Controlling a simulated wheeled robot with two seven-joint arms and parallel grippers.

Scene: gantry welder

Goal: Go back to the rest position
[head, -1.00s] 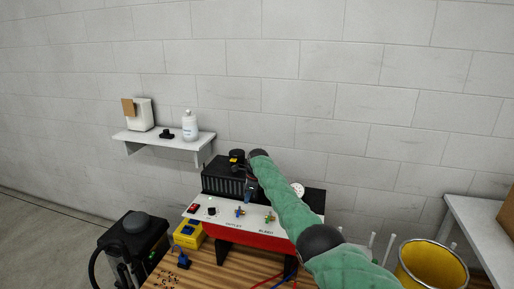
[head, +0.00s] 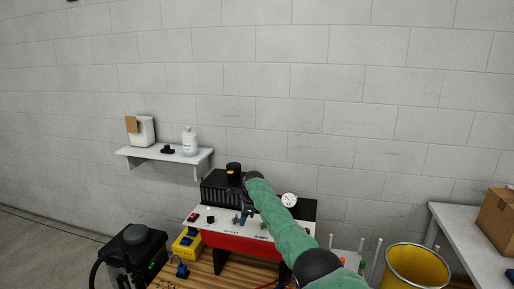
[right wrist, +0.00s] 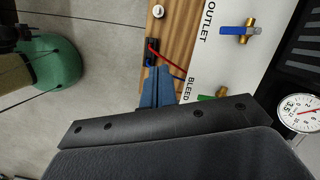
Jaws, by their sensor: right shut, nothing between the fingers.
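My right arm reaches over the bench to the white-topped red panel (head: 226,219). Its blue fingers, my right gripper (right wrist: 157,88), are shut and empty. In the right wrist view they appear over the wooden bench top (right wrist: 178,45), beside the "BLEED" lettering. A blue-handled valve (right wrist: 240,31) is near "OUTLET", and a green valve (right wrist: 213,95) is partly hidden by the gripper body. The fingers also show small in the head view (head: 245,214). I cannot tell whether they touch the panel. My left gripper is not in view.
A black box (head: 217,187) and a pressure gauge (head: 289,200) stand behind the panel. A yellow box (head: 187,243) is at its left. A yellow bucket (head: 416,265) and a grey table (head: 455,228) with a carton (head: 497,216) are at right. A wall shelf (head: 160,153) holds bottles.

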